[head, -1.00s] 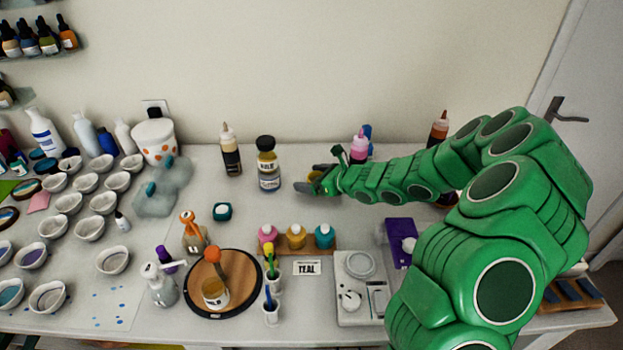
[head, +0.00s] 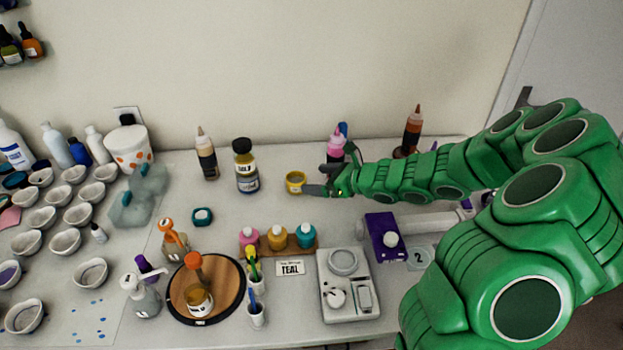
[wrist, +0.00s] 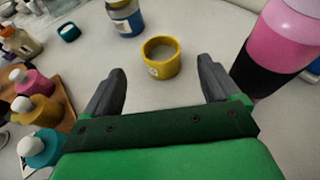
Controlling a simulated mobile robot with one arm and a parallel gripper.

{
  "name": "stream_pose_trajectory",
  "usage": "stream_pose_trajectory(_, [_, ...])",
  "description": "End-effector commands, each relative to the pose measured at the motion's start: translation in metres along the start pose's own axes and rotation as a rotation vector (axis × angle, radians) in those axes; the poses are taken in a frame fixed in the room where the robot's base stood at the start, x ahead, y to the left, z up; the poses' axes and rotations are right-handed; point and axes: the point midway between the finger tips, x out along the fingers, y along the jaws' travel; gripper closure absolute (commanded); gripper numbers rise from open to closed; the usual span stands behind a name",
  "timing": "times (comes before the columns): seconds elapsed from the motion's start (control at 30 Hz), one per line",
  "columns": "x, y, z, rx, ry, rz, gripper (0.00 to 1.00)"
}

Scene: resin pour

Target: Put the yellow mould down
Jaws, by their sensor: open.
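The yellow mould (head: 294,183) is a small round cup standing upright on the white table, toward the back. In the wrist view the yellow mould (wrist: 162,60) has a white label on its side and a pale grey inside. My gripper (head: 318,189) is just to the right of it in the head view. In the wrist view my gripper (wrist: 161,82) has its two dark fingers spread wide, with the mould ahead of and between their tips. The fingers appear clear of the mould.
A pink-and-black bottle (wrist: 277,45) stands close beside the right finger. Paint pots (head: 277,238) on a wooden stand and a scale (head: 347,285) are nearer the front. The table between jar and stand is clear.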

Motion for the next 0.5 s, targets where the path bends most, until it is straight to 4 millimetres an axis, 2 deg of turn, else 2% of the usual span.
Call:
stream_pose_trajectory(0.2, [-0.012,-0.001,0.000,-0.001,0.001,-0.001,0.10])
stream_pose_trajectory(0.37, [-0.013,0.000,0.000,-0.002,0.001,-0.001,0.10])
stream_pose_trajectory(0.5, [-0.013,0.008,0.010,-0.047,-0.003,0.020,0.10])
